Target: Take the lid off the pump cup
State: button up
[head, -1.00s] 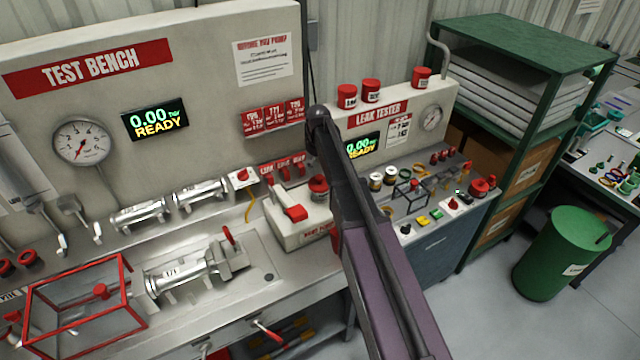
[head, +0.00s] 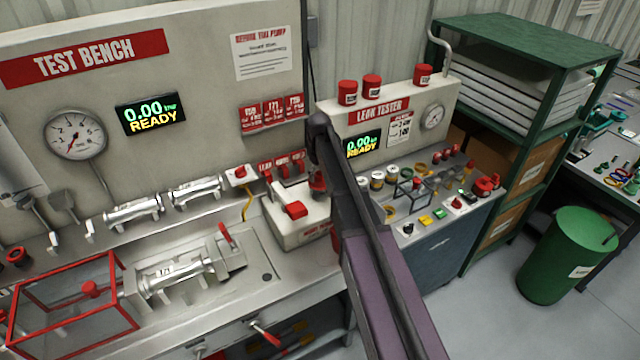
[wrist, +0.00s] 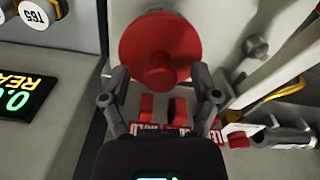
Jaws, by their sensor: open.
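In the wrist view the pump cup's round red lid (wrist: 135,38) fills the upper middle, with a red knob at its centre. My gripper (wrist: 158,76) is open, its two grey fingers spread on either side of the knob's lower side. Nothing is between the fingertips, and I cannot tell how far they are from the lid. In the head view only a sliver of the red cup (head: 317,181) shows on the pale hand pump box (head: 290,228); my arm hides the rest and the gripper.
Behind are red holders (head: 283,163) at the bench wall. The leak tester (head: 430,240) stands to the right, with several small parts on top. A red wire guard (head: 75,290) and a clamped cylinder (head: 175,275) are at left.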

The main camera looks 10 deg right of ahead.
jog(key=shift+f, duration=0.1)
dwell(0.5)
jog(key=c, duration=1)
